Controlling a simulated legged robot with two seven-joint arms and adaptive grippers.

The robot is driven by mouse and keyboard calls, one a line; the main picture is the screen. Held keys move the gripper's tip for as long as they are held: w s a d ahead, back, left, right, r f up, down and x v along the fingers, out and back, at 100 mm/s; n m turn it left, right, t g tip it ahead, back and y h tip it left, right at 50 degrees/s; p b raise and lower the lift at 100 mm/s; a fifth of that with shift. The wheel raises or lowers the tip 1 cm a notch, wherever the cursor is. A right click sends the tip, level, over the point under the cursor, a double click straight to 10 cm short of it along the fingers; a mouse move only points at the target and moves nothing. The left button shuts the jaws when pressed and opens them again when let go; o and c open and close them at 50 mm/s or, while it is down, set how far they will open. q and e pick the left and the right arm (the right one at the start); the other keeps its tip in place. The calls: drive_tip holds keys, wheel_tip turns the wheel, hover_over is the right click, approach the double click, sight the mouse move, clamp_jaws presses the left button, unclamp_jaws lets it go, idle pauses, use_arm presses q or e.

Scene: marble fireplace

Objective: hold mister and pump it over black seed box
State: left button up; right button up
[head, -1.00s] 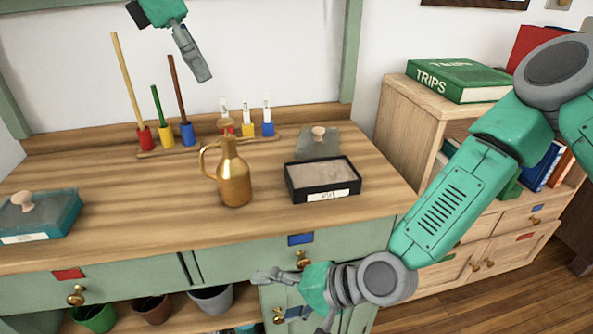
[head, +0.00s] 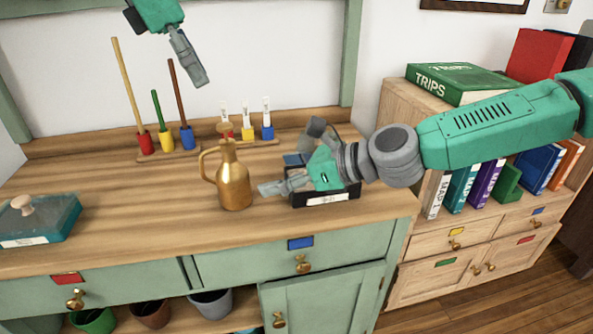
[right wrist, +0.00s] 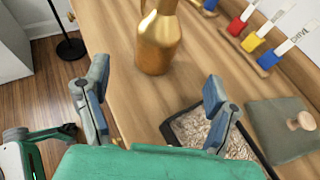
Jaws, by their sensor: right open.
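The gold mister (head: 234,186), with a side handle, stands upright on the wooden bench top. It also shows in the right wrist view (right wrist: 157,47). The black seed box (head: 331,197) sits to its right, partly hidden by my right gripper. In the right wrist view the box (right wrist: 180,135) shows pale grainy filling. My right gripper (head: 278,174) is open and empty, above the box, its fingers pointing at the mister. In the right wrist view (right wrist: 155,78) the mister stands beyond the fingers, apart from them. My left gripper (head: 198,78) hangs above the back of the bench; its jaw is unclear.
A grey lid with a wooden knob (right wrist: 300,121) lies behind the box. A teal box with a knobbed lid (head: 45,222) is at the left. A bookcase (head: 395,97) is at the right.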

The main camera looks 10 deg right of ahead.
sight(247, 178)
drive_tip(key=x, duration=0.9)
drive_tip(key=shift+a+f, duration=0.1)
drive_tip(key=shift+a, duration=0.25)
drive_tip(key=shift+w+a+f, duration=0.2)
drive_tip(key=shift+w, duration=0.15)
drive_tip(key=shift+a, duration=0.3)
drive_tip(key=shift+c, duration=1.1)
use_arm(q)
drive_tip(key=shift+a, duration=0.35)
use_arm(e)
drive_tip(key=c, duration=1.3)
use_arm(q)
drive_tip(key=shift+d, duration=0.2)
clamp_jaws()
